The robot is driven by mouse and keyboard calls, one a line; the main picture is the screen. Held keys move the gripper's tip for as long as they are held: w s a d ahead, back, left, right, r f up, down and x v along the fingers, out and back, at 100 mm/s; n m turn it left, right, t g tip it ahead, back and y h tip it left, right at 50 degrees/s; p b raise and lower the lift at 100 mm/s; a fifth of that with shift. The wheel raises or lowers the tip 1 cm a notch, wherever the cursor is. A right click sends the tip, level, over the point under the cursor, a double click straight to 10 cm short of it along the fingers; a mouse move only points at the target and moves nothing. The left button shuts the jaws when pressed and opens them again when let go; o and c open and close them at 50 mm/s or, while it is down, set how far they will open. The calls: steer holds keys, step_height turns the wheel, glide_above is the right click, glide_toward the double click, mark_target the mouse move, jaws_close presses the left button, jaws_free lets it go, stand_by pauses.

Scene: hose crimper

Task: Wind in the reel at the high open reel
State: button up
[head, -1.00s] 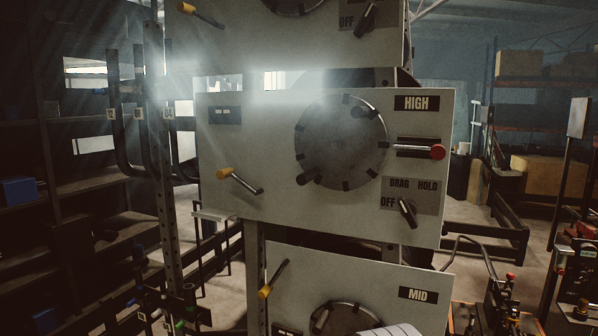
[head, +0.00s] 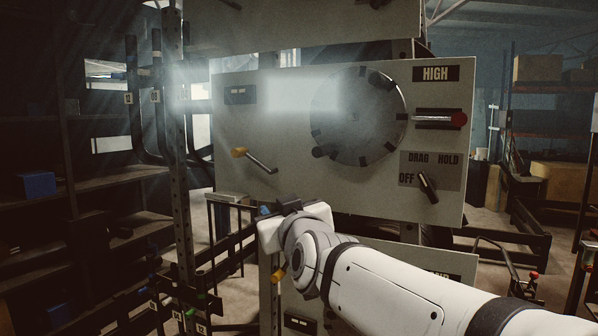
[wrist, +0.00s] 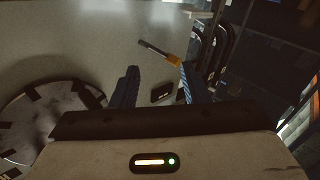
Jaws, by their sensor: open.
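The HIGH panel (head: 290,190) stands upright in the middle of the head view. Its notched round reel disc (head: 358,140) is at the right of centre. A crank arm with a yellow knob (head: 239,153) is at its lower left, knob up and to the left. A drag lever (head: 428,188) sits near the OFF, DRAG and HOLD labels. My gripper (wrist: 158,80) is open and empty. In the head view it is mostly hidden by my wrist, below the crank. In the wrist view, seemingly upside down, the orange-yellow knob (wrist: 173,62) shows just beyond the right fingertip, apart from it.
A red knob (head: 458,119) sits at the slot under the HIGH label. Another panel (head: 300,20) is above, and the MID panel below is largely covered by my arm. An upright post (head: 172,130) and bent dark bars stand left. Glare crosses the HIGH panel's upper part.

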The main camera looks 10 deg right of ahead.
mark_target(322, 150)
steer(key=d+r+m+h+b, duration=0.1)
steer(key=r+m+h, duration=0.1)
steer(key=h, duration=0.2)
steer(key=w+d+r+m+t+h+b, duration=0.1)
steer(key=d+r+m+h, duration=0.1)
steer(key=h, duration=0.3)
steer(key=d+r+m+h+b, duration=0.2)
steer(key=r+m+h, duration=0.1)
steer(key=h, duration=0.2)
steer(key=shift+w+d+m, duration=0.15)
steer(key=shift+d+m, duration=0.05)
steer(key=shift+m, duration=0.1)
steer(key=p+x, duration=0.1)
steer(key=x, duration=0.6)
steer(key=shift+w+d+r+p, duration=0.1)
steer(key=shift+w+r+p, duration=0.1)
steer(key=shift+p, duration=0.15)
steer(key=shift+c, duration=0.5)
jaws_close()
